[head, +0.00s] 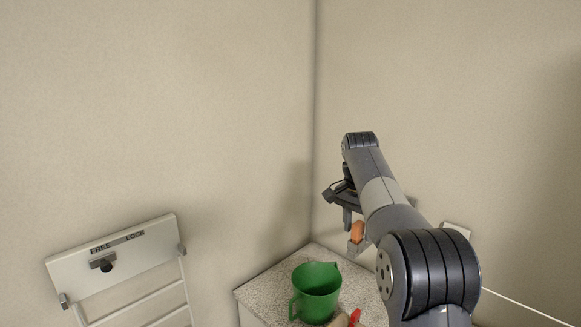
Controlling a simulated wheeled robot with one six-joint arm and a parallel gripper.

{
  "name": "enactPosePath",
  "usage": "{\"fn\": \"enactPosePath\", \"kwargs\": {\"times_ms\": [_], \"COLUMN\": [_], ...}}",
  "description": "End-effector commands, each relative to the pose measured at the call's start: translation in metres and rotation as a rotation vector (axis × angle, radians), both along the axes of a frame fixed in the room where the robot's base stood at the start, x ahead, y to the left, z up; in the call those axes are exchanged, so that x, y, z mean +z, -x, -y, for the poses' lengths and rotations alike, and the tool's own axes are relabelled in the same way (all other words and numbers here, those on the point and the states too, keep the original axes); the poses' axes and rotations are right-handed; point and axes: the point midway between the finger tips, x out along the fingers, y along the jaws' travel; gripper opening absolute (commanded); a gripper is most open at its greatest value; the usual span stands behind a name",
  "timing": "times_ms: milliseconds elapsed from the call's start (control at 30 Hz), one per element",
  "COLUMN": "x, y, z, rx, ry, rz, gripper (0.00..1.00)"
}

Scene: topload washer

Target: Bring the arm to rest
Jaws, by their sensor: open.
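My arm reaches up from the lower right of the head view and bends toward the corner of the room. My gripper (351,228) hangs from its far end, pointing down, above the back of a speckled counter. Its jaws are open. An orange-brown block-like piece (357,232) shows at the fingers; I cannot tell whether it is part of the gripper or something behind it. Part of the gripper is hidden by my arm.
A green jug (316,293) stands on the speckled counter (267,281), below the gripper. Red (355,317) and tan (340,321) items lie beside it, partly cut off. A white rack panel (140,255) marked FREE and LOCK is at lower left. Walls meet behind the gripper.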

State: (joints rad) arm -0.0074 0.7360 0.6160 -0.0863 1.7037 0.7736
Motion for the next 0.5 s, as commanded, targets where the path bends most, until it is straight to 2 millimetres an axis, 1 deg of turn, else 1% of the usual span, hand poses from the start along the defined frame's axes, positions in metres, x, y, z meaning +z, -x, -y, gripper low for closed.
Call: {"fn": "enactPosePath", "kwargs": {"times_ms": [100, 167, 200, 233, 500], "x": [0.026, 0.037, 0.028, 0.026, 0.030], "y": [-0.001, -0.001, -0.001, -0.001, 0.000], "z": [0.000, 0.000, 0.000, 0.000, 0.000], "rx": [-0.001, -0.001, -0.001, -0.001, -0.001], "ry": [0.000, 0.001, 0.000, 0.000, 0.000], "rz": [0.004, 0.004, 0.000, 0.001, 0.001], "gripper": [0.45, 0.45, 0.45, 0.45, 0.45]}}
